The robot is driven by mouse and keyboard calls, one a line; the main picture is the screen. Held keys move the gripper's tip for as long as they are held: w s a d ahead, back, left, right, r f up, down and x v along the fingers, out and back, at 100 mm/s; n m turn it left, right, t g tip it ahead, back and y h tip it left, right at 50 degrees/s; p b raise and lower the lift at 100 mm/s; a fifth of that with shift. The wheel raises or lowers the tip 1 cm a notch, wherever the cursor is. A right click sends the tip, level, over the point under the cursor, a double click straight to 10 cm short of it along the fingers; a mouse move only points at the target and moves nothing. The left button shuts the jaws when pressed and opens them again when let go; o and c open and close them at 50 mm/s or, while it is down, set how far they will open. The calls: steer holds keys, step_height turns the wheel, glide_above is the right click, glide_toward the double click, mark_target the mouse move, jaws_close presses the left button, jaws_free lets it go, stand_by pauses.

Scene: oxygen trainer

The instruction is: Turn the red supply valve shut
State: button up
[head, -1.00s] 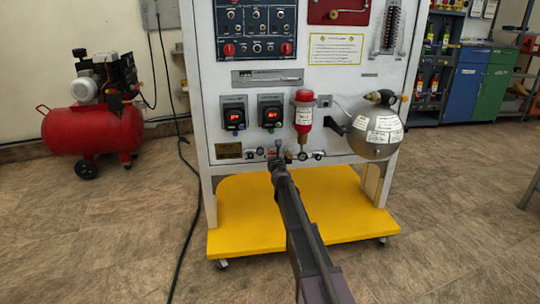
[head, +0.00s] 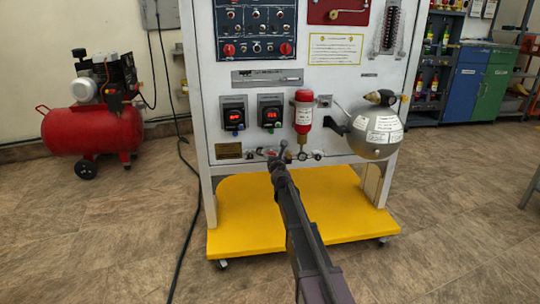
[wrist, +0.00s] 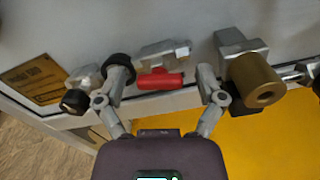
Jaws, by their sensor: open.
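The red supply valve shows in the wrist view as a red bar handle (wrist: 160,80) lying nearly level on a small silver valve body (wrist: 163,53). My gripper (wrist: 164,73) is open, with one finger to the left of the red handle and one to the right. Gaps show between the handle and both fingers. In the head view my gripper (head: 281,157) is at the lower edge of the panel (head: 235,178), and the red handle cannot be made out there.
A brass fitting (wrist: 258,82) stands just right of my right finger. A black knob (wrist: 75,101) is left of my left finger. A red cylinder (head: 303,112) and a silver sphere (head: 378,128) hang above and right. A yellow base (head: 345,205) lies below.

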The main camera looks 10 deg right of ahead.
steer(key=s, duration=1.2)
stand_by(0.3)
steer(key=s+d+r+m+g+h+p, duration=0.1)
steer(key=s+d+m+g+h+p, duration=0.4)
steer(key=m, duration=0.5)
steer(key=s+d+m+g+h+p, duration=0.25)
steer(key=s+d+m+p, duration=0.2)
steer(key=s+m, duration=0.5)
steer(key=s+a+m+g+y+p, duration=0.3)
steer(key=s+a+m+g+p, duration=0.1)
steer(key=s, duration=0.5)
steer(key=s+a+f+m+g+y+p, duration=0.1)
steer(key=s+a+m+g+y+p, duration=0.3)
steer(key=s+m, duration=0.5)
steer(key=shift+s+a+f+g+p, duration=0.2)
steer(key=shift+s+a+g+p, duration=0.15)
steer(key=shift+s+a+g, duration=0.65)
